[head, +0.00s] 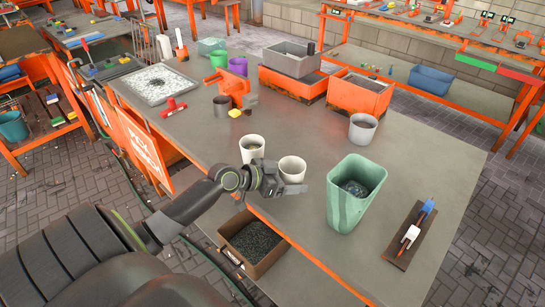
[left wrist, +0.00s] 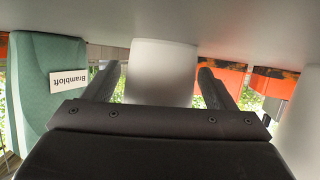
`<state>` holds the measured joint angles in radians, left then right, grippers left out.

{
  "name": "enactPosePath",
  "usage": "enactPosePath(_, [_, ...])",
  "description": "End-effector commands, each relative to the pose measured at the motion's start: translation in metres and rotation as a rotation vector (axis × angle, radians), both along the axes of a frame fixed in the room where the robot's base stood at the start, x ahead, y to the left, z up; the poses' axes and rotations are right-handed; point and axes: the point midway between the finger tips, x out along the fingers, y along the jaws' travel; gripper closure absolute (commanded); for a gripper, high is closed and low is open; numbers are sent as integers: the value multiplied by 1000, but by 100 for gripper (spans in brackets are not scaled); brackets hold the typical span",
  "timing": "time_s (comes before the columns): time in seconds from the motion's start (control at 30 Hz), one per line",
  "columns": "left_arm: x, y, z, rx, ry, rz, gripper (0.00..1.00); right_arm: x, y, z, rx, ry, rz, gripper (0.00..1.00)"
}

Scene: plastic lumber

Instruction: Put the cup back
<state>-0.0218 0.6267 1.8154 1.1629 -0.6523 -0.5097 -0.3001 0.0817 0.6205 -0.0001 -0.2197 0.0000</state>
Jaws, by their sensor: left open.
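Two pale cups stand upright near the front edge of the table, a left cup (head: 252,148) and a right cup (head: 292,171). My left gripper (head: 285,188) is open at the right cup, in front of it, and covers part of its lower side. In the left wrist view, which is upside down, the right cup (left wrist: 161,70) shows between the two fingers (left wrist: 158,75), with a gap on each side. The left cup (left wrist: 304,135) shows at that view's right edge. My right gripper is not in view.
A green bin (head: 345,208) stands close to the right of the gripper, labelled in the wrist view (left wrist: 45,75). A board with small tools (head: 407,240) lies at right. The table (head: 435,160) is clear there.

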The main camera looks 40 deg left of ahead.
Motion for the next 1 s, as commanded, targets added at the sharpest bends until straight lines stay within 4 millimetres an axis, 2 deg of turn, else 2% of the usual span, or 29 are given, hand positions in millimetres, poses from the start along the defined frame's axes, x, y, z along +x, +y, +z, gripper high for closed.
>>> enactPosePath(0.6, [-76, 39, 32, 6, 6, -3, 22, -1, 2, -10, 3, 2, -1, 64])
enactPosePath(0.8, [-91, 47, 40, 5, 3, -2, 22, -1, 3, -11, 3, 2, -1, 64])
enactPosePath(1.0, [-97, 50, 44, 1, 1, -1, 22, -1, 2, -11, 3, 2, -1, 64])
